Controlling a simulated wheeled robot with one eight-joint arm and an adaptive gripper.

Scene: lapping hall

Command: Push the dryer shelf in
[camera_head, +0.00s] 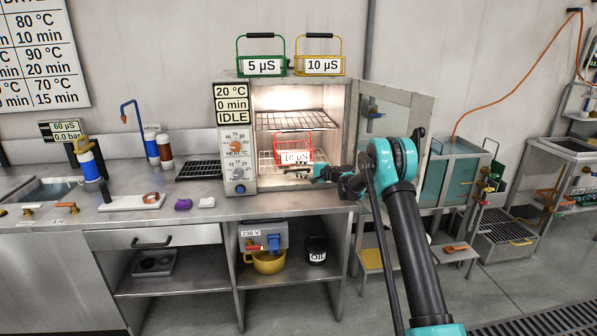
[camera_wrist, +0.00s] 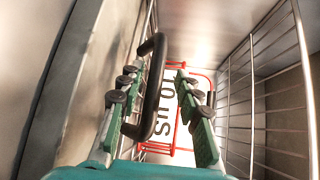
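The dryer (camera_head: 236,160) stands on the bench with its door (camera_head: 405,112) swung open to the right. Its lower wire shelf (camera_head: 266,168) carries a red basket (camera_head: 292,146) with a "10 µS" label. The basket also shows beyond my fingers in the wrist view (camera_wrist: 174,151). My gripper (camera_head: 314,173) is at the front of the lower shelf, near its right side. In the wrist view my gripper (camera_wrist: 162,72) is open, with a black handle (camera_wrist: 152,88) between its fingers, closer to the left finger. I cannot tell whether they touch.
An upper wire shelf (camera_head: 290,121) in the dryer is empty. Green (camera_head: 261,67) and yellow (camera_head: 320,67) baskets stand on the dryer's top. A purple piece (camera_head: 183,204) and a white piece (camera_head: 207,202) lie on the bench to the left. The open door stands close behind my arm.

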